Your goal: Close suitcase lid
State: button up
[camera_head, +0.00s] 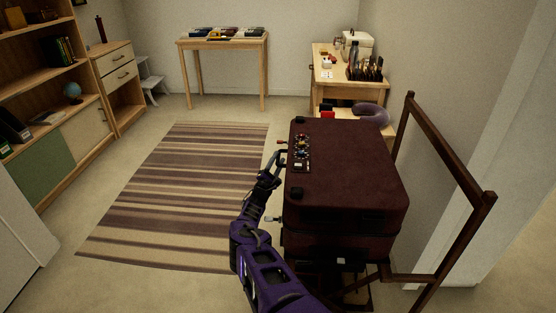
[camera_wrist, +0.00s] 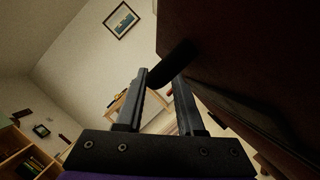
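A dark maroon suitcase (camera_head: 345,165) lies on a wooden rack, with black corner caps and its lid on top. The lid is down over the base; I cannot tell whether the seam is fully flush. My gripper (camera_head: 279,156) is at the suitcase's left side, near the lid edge. In the wrist view my gripper (camera_wrist: 160,76) has its two fingers apart with a gap between them. A dark rounded part (camera_wrist: 174,63) of the suitcase shows at the fingertips; contact is unclear. The suitcase's dark side (camera_wrist: 245,65) fills the right of that view.
The rack's wooden frame (camera_head: 447,155) rises on the right near the wall. A striped rug (camera_head: 180,195) covers open floor to the left. A desk (camera_head: 345,88) with small items and a purple neck pillow (camera_head: 371,112) stand behind the suitcase. A shelf unit (camera_head: 60,85) is far left.

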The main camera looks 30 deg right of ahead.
jog(key=shift+r, duration=0.1)
dwell(0.3)
jog(key=shift+s+a+p, duration=0.2)
jog(key=shift+a+p, duration=0.05)
jog(key=shift+p, duration=0.15)
jog(key=p+v, duration=0.3)
jog(key=v, duration=1.3)
jog(key=shift+s+a+f, duration=0.2)
jog(key=shift+a+f, duration=0.1)
